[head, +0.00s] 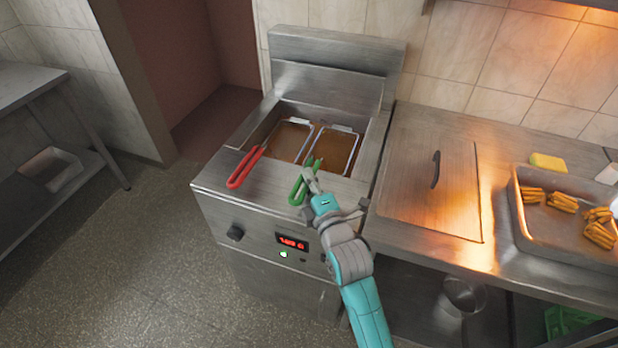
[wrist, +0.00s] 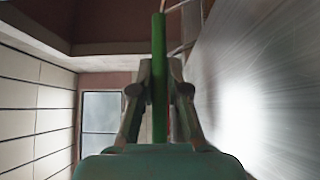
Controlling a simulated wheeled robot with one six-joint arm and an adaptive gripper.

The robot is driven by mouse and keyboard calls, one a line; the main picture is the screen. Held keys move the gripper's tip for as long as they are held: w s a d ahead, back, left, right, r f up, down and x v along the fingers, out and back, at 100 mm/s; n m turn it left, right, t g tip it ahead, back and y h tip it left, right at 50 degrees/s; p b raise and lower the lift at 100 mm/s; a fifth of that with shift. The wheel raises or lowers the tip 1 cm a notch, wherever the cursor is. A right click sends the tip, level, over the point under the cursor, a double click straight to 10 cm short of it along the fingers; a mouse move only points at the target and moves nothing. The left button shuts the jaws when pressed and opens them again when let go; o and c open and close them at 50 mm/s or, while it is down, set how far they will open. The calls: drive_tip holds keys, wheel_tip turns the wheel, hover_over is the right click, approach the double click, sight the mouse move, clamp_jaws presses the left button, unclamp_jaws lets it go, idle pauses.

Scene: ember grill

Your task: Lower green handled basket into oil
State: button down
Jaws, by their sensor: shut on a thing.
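My gripper (head: 311,184) is at the front edge of the fryer, shut on the green handle (head: 299,190). In the wrist view the green handle (wrist: 159,75) runs between the two fingers. The handle belongs to the right basket (head: 335,148), a wire frame at the brown oil in the right half of the fryer well. I cannot tell how deep the basket sits. The red handle (head: 245,168) leads to the left basket (head: 290,138), beside it in the well.
The steel fryer (head: 215,193) has a lit red display (head: 292,242) and a knob on its front. To the right, a counter holds a lidded panel (head: 435,190), a yellow sponge (head: 548,162) and a tray (head: 516,215) of fries. A steel table stands at far left.

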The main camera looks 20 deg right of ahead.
drive_tip(key=shift+f, duration=0.35)
drive_tip(key=c, duration=1.1)
unclamp_jaws()
drive_tip(key=s, duration=1.2)
drive_tip(key=shift+d+f, duration=0.15)
drive_tip(key=shift+d, duration=0.3)
drive_tip(key=s+d+f+m+g, duration=0.1)
drive_tip(key=s+f+m, duration=0.3)
drive_tip(key=s, duration=0.5)
drive_tip(key=s+d+f+m+g, duration=0.1)
drive_tip(key=s+f+m, duration=0.35)
drive_tip(key=s, duration=0.35)
drive_tip(key=s+r+m+g+h, duration=0.1)
drive_tip(key=s+m, duration=0.9)
drive_tip(key=s, duration=0.9)
drive_tip(key=shift+d+r, duration=0.4)
